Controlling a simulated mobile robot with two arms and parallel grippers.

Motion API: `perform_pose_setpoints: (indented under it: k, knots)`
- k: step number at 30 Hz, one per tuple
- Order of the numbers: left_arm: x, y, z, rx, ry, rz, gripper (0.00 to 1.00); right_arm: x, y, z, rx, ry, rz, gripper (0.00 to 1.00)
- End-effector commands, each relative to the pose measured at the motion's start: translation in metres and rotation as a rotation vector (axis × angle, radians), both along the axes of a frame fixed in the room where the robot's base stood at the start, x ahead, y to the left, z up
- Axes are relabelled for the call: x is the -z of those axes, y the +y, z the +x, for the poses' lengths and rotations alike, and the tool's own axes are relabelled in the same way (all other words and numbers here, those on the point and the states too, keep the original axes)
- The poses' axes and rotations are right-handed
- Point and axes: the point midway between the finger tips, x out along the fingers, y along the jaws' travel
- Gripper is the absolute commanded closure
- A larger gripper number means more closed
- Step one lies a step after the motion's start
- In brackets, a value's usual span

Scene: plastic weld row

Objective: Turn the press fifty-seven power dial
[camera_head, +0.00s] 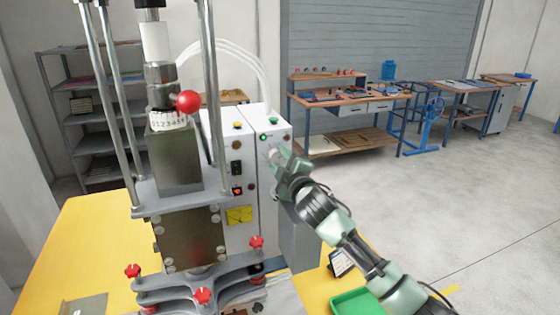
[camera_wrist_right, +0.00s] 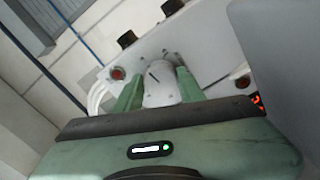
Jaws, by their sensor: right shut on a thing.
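The press (camera_head: 180,165) stands on a yellow table at the left of the head view, with a white control box (camera_head: 243,170) beside it. My right gripper (camera_head: 277,160) reaches the right-hand face of that box. In the right wrist view my right gripper (camera_wrist_right: 155,92) has its two green fingers on either side of a white round dial (camera_wrist_right: 160,88) with a dark pointer line. It is shut on the dial. My left gripper is in neither view.
Red-knobbed clamps (camera_head: 204,296) stand out at the press's base. A green tray (camera_head: 358,303) and a small dark display (camera_head: 341,263) sit at the table's right. Workbenches (camera_head: 350,100) and a grey shelf (camera_head: 92,110) stand behind. The floor at right is clear.

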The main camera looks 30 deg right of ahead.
Motion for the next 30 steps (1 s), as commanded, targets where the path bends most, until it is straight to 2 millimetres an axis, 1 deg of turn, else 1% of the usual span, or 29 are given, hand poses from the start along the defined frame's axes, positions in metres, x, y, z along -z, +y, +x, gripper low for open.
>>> perform_pose_setpoints:
  k: [3, 4, 6, 17, 20, 30]
  knots:
    - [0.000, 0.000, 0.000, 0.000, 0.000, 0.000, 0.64, 0.002, 0.000, 0.000, 0.000, 0.003, 0.001, 1.00]
    - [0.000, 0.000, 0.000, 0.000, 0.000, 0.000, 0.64, 0.002, 0.000, 0.000, 0.000, 0.003, 0.000, 0.55]
    - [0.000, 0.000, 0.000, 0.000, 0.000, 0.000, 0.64, 0.002, 0.000, 0.000, 0.000, 0.003, 0.000, 0.40]
    - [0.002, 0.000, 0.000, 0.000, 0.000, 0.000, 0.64, 0.001, 0.001, -0.002, 0.000, 0.001, -0.001, 0.40]
    - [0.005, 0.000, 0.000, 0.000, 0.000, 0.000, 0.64, 0.003, 0.003, -0.011, 0.000, 0.001, -0.002, 0.40]
    - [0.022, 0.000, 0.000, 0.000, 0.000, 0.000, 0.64, 0.004, 0.015, -0.061, -0.001, 0.002, -0.002, 0.40]
